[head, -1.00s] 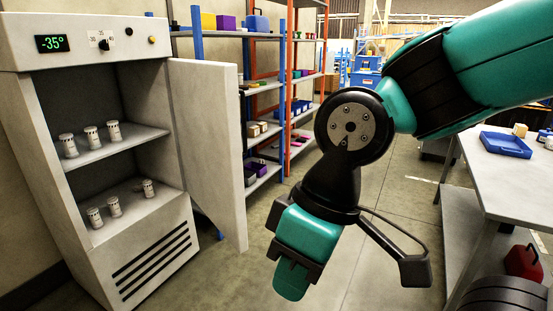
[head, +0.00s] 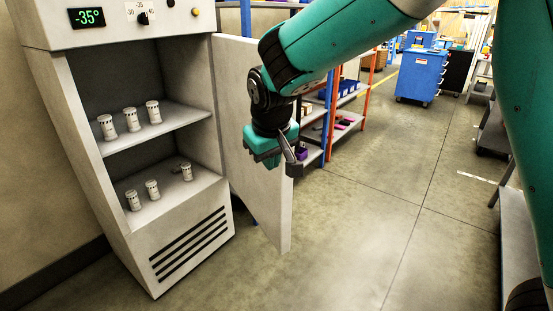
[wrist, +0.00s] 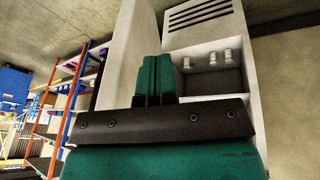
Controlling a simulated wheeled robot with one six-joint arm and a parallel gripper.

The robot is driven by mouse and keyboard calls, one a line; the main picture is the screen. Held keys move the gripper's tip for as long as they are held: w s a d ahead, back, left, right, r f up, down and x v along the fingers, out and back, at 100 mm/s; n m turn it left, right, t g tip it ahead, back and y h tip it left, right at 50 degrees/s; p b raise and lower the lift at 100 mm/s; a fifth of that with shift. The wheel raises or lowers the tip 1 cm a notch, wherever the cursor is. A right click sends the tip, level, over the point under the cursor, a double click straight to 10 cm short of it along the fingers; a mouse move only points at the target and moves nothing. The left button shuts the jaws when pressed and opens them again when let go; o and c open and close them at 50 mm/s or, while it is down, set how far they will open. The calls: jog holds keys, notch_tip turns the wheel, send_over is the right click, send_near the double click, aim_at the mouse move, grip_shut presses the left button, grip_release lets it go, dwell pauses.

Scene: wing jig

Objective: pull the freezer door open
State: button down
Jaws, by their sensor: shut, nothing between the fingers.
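The white freezer (head: 135,262) stands at the left, with a -35° display on its top panel. Its door (head: 262,212) stands wide open on the right side, showing two shelves with white jars. My gripper (head: 271,163) is in front of the upper part of the door in the head view and hides part of it; whether it touches the door I cannot tell. In the wrist view its two teal fingers (wrist: 152,76) are together and empty. The door (wrist: 122,55) shows behind and left of them, and the freezer (wrist: 207,12) to their right.
Shelving with blue and orange posts (head: 331,110) stands behind the door. A blue cabinet (head: 421,75) is farther back. The floor (head: 370,235) right of the door is clear. A bench edge (head: 520,245) is at the far right.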

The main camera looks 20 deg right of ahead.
jog(key=w+a+f+m+t+h+p, duration=0.15)
jog(key=w+f+h, duration=0.3)
jog(key=w, duration=0.65)
jog(key=p, duration=0.4)
send_near(279, 171)
jog(key=a+x, duration=0.1)
jog(key=x, duration=0.3)
jog(key=shift+w+d+f+m+t+y, duration=0.15)
jog(key=shift+d+f+m, duration=0.1)
jog(key=shift+d, duration=0.2)
jog(key=shift+s+d+f+m+t+y, duration=0.1)
jog(key=shift+d+f, duration=0.1)
jog(key=shift+d, duration=0.25)
